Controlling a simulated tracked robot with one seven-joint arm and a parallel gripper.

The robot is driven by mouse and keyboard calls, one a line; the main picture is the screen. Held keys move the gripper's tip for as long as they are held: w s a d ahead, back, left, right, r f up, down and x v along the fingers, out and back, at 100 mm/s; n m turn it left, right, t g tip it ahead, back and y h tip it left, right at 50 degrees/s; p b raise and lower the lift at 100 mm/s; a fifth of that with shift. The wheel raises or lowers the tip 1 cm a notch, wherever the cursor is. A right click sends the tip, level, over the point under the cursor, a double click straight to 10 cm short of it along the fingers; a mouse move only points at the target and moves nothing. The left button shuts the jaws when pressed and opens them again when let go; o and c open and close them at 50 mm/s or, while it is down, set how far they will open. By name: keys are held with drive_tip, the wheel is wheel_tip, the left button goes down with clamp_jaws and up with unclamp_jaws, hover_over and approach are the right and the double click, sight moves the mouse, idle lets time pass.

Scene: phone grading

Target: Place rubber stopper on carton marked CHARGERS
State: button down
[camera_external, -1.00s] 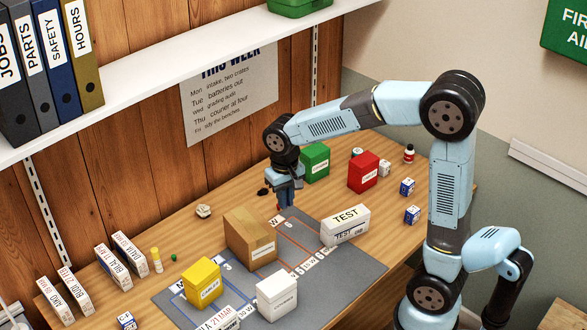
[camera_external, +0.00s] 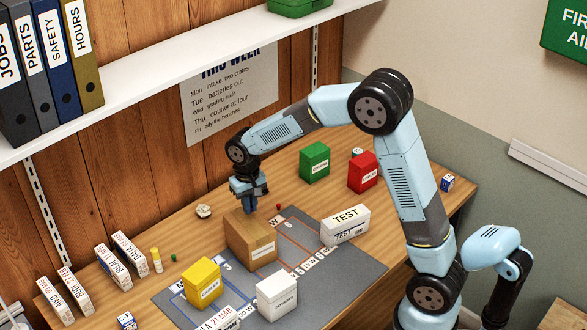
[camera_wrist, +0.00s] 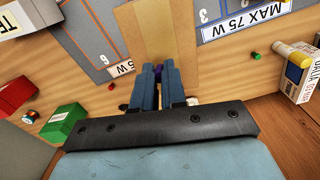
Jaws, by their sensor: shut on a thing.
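My gripper (camera_external: 250,211) is shut on a small dark purple thing, taken as the rubber stopper (camera_wrist: 157,68), which shows between the fingertips in the wrist view. In the outside view the fingers hide it. The gripper points down above the back of a brown cardboard carton (camera_external: 251,242) on the grey mat. The carton's top also shows in the wrist view (camera_wrist: 150,27), just beyond the fingertips. I cannot tell whether the stopper touches it. The carton's front label is too small to read surely.
A yellow box (camera_external: 201,283), a white box (camera_external: 277,298) and a white TEST box (camera_external: 345,226) stand around the carton on the mat (camera_external: 330,265). Green (camera_external: 314,163) and red (camera_external: 362,173) boxes stand further back. A small red piece (camera_external: 279,207) lies near the carton.

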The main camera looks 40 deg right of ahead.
sight(249, 222)
drive_tip(key=shift+w+a+f, duration=0.1)
drive_tip(key=shift+w+f, duration=0.35)
drive_tip(key=shift+f, duration=1.6)
drive_tip(key=shift+f, duration=0.1)
drive_tip(key=c, duration=1.2)
unclamp_jaws()
